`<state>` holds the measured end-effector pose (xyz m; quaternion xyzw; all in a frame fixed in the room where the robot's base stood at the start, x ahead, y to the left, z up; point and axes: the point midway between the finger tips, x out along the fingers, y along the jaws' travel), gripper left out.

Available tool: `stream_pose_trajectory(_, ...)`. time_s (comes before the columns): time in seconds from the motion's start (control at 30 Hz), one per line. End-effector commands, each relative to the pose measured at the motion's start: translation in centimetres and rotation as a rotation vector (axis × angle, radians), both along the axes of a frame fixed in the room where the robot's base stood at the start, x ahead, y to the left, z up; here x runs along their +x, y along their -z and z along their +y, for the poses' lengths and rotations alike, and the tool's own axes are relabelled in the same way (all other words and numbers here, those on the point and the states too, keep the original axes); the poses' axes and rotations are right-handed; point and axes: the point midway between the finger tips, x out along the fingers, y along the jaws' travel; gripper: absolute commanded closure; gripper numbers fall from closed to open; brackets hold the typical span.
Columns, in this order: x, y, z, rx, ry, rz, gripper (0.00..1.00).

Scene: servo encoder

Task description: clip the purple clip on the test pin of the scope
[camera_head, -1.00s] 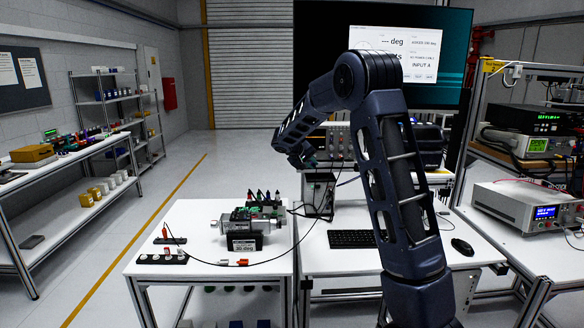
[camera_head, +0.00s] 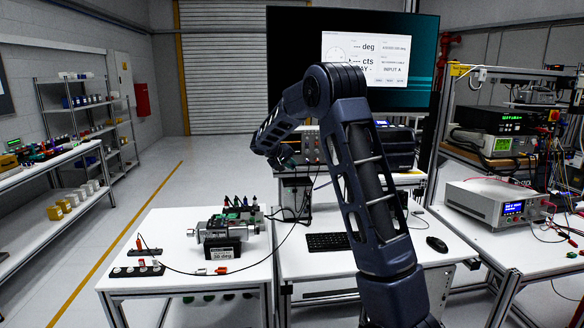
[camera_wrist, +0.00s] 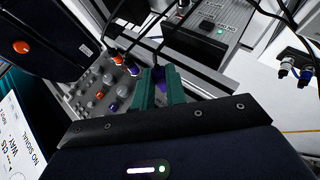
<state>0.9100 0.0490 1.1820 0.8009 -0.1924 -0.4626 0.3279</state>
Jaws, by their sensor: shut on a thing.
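In the wrist view my gripper (camera_wrist: 159,80) has two green fingers shut on the purple clip (camera_wrist: 158,72), which shows dark purple between the tips with a black lead running from it. The scope (camera_wrist: 98,85) has a grey front panel with knobs and coloured sockets, to the left of the fingers. The clip is apart from the panel in this view. I cannot tell the test pin from the other small fittings on the panel. In the head view the scope (camera_head: 309,146) stands behind my arm, and the clip is too small to make out.
A servo rig (camera_head: 221,232) and a strip of dark holders (camera_head: 137,270) stand on the left table (camera_head: 180,218). A keyboard (camera_head: 327,242) lies on the right table.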

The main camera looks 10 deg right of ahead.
Motion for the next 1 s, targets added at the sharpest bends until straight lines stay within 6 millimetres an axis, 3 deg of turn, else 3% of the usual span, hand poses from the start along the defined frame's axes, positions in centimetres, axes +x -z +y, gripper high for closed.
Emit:
stream_pose_trajectory(0.5, 2.7, 0.1, 0.0, 0.0, 0.001, 0.001, 1.0)
stream_pose_trajectory(1.0, 3.2, 0.0, 0.0, 0.0, 0.0, 0.0, 1.0)
